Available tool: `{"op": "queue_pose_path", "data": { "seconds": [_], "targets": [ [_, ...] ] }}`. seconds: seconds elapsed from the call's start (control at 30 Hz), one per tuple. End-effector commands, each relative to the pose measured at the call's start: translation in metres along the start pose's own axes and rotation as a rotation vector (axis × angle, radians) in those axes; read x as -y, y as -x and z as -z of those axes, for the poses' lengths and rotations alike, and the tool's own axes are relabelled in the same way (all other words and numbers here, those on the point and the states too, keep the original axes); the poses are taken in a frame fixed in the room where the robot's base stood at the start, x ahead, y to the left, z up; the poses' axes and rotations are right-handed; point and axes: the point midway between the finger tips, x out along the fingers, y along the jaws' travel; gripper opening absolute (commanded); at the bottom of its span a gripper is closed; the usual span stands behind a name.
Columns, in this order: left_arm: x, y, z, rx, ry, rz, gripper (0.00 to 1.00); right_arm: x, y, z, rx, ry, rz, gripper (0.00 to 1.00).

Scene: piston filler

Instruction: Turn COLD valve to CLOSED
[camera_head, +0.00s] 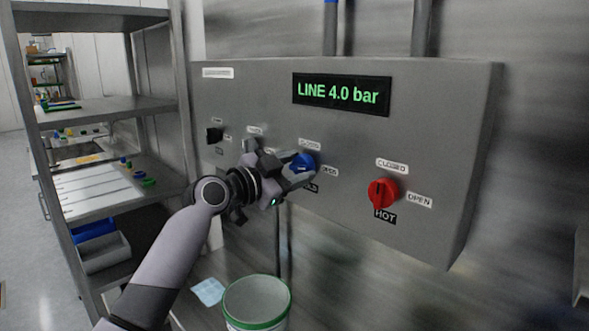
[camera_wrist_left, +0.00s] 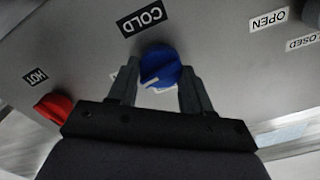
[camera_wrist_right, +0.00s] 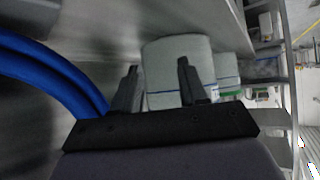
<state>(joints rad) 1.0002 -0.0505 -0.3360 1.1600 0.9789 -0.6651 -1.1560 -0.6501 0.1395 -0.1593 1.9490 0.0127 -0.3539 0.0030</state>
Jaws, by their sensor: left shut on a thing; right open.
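The blue COLD valve knob (camera_head: 304,162) sits on the grey control panel, with a CLOSED label above it and an OPEN label to its right. My left gripper (camera_head: 296,168) is shut on this knob and partly covers it in the head view. In the left wrist view the blue knob (camera_wrist_left: 160,64) sits between the two fingers, with a white mark on its rim and the COLD label (camera_wrist_left: 143,18) beyond it. The exact angle of its pointer is hard to tell. My right gripper (camera_wrist_right: 158,75) is open and empty.
The red HOT knob (camera_head: 382,193) is right of the blue one. A display (camera_head: 341,94) reads LINE 4.0 bar. A black switch (camera_head: 214,135) is at the panel's left. A green-rimmed bucket (camera_head: 257,302) stands below. A blue hose (camera_wrist_right: 50,75) is near my right gripper.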

Motion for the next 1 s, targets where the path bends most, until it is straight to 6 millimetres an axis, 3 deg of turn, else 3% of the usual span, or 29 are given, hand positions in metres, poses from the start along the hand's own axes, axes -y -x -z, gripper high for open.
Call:
{"op": "queue_pose_path", "data": {
  "seconds": [1.0],
  "targets": [
    [0.004, 0.0, 0.0, 0.001, 0.961, -0.001, 0.19, 0.0, 0.017, 0.024, -0.001, 0.0, 0.0, 0.43]
  ]
}}
